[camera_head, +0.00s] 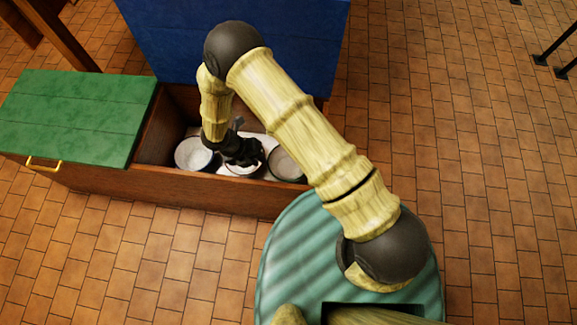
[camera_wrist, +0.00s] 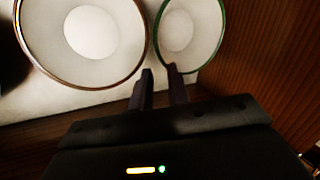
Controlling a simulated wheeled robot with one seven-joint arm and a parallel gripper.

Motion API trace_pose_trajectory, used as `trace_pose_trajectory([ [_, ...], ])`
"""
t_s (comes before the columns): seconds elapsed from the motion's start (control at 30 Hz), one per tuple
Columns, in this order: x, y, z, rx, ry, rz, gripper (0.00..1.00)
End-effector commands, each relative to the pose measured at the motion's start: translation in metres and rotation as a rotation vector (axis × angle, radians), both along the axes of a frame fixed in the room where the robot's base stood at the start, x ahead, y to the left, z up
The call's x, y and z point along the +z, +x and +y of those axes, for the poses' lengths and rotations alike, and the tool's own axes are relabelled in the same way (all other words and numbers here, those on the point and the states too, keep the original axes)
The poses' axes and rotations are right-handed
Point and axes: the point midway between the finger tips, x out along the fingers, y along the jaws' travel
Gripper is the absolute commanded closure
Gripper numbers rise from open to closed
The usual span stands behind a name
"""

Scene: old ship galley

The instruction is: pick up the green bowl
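The green bowl (camera_wrist: 190,35) is white inside with a green rim and is cut off by the top of the wrist view. My gripper (camera_wrist: 159,73) has its two dark fingers apart at the near-left part of this rim. The right finger overlaps the rim; the left finger is just outside it, between two bowls. I cannot tell whether either finger touches. In the head view my gripper (camera_head: 242,152) reaches down into a wooden chest, over the middle bowl, and hides part of it. Rim colours are too small to tell there.
A brown-rimmed bowl (camera_wrist: 90,35) lies close to the left of the green one. The wooden chest (camera_head: 215,188) has walls close around, a green lid section (camera_head: 80,115) at left and a blue raised panel (camera_head: 160,40) behind.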

Motion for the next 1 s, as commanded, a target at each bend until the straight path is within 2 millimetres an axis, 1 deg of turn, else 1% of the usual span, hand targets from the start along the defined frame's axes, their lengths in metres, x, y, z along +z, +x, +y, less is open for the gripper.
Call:
trace_pose_trajectory([
  [0.03,-0.013,0.001,-0.005,-0.001,-0.002,0.000,0.82],
  [0.2,-0.037,0.004,-0.016,-0.002,-0.001,0.000,0.82],
  [0.3,-0.042,0.005,-0.019,-0.001,0.000,0.000,0.82],
  [0.67,-0.043,0.005,-0.020,-0.002,0.000,-0.001,0.82],
  [0.77,-0.050,0.007,-0.023,-0.003,0.000,0.000,0.82],
  [1.0,-0.079,0.015,-0.037,-0.001,0.000,0.000,0.82],
])
